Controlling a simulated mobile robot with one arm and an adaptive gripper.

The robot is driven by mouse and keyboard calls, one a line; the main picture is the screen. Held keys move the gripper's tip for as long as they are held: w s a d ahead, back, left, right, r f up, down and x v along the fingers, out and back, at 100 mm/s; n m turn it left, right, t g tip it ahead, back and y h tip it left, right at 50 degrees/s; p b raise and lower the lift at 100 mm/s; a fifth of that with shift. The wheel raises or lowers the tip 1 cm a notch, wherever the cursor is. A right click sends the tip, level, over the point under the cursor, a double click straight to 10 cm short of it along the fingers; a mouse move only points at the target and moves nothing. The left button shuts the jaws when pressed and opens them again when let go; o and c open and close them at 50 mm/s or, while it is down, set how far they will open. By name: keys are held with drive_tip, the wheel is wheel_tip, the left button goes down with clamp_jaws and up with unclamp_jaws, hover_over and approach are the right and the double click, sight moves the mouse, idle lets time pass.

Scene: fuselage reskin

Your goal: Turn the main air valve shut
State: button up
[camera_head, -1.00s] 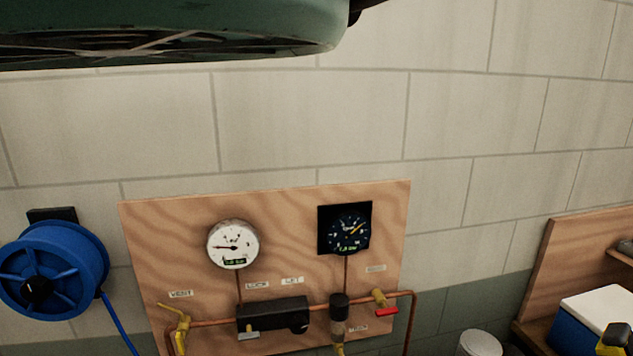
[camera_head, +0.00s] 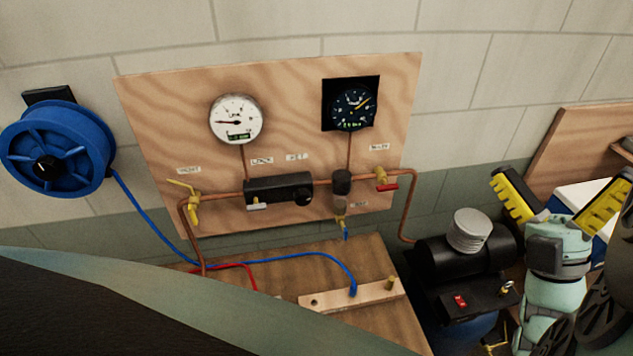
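A brass valve with a red lever (camera_head: 388,187) sits on the copper pipe at the right side of the plywood panel (camera_head: 285,80). The lever lies roughly along the pipe. The small label above it is too blurred to read surely. A yellow-handled valve (camera_head: 190,195) is at the panel's left end, under another small label. My gripper (camera_head: 564,180) is at the right edge, pointing up, with its yellow-padded fingers spread wide and nothing between them. It is to the right of the red lever and well apart from it.
Two gauges, white (camera_head: 236,120) and black (camera_head: 352,104), are on the panel above a black box (camera_head: 279,188). A blue hose reel (camera_head: 55,150) hangs left. A wooden bench (camera_head: 380,258) carries hoses and a drilled block. A black compressor (camera_head: 462,255) stands below my gripper's left side.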

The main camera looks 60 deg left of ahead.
drive_tip(key=w+a+f+n+g+h+b, duration=0.1)
drive_tip(key=a+f+n+g+h+b, duration=0.3)
drive_tip(key=f, duration=0.5)
drive_tip(key=a+f+n+g+h+b, duration=0.1)
drive_tip(key=a+f+n+g+b, duration=0.25)
drive_tip(key=a+f, duration=0.4)
drive_tip(key=n+t+h+b, duration=0.4)
drive_tip(key=n+h+b, duration=0.2)
drive_tip(key=n+b, duration=1.15)
approach(389, 189)
drive_tip(key=shift+w+a+m+b, duration=0.4)
drive_tip(key=shift+w+a+b, duration=0.4)
drive_tip(key=shift+a, duration=0.85)
drive_tip(key=shift+w+a+m+b, duration=0.4)
drive_tip(key=shift+w+a+b, duration=0.4)
drive_tip(key=shift+a, duration=0.9)
drive_tip(key=shift+w+a+m+b, duration=0.5)
drive_tip(key=shift+a+b, duration=0.45)
drive_tip(key=shift+a, duration=0.7)
drive_tip(key=shift+w, duration=0.1)
drive_tip(key=c, duration=1.2)
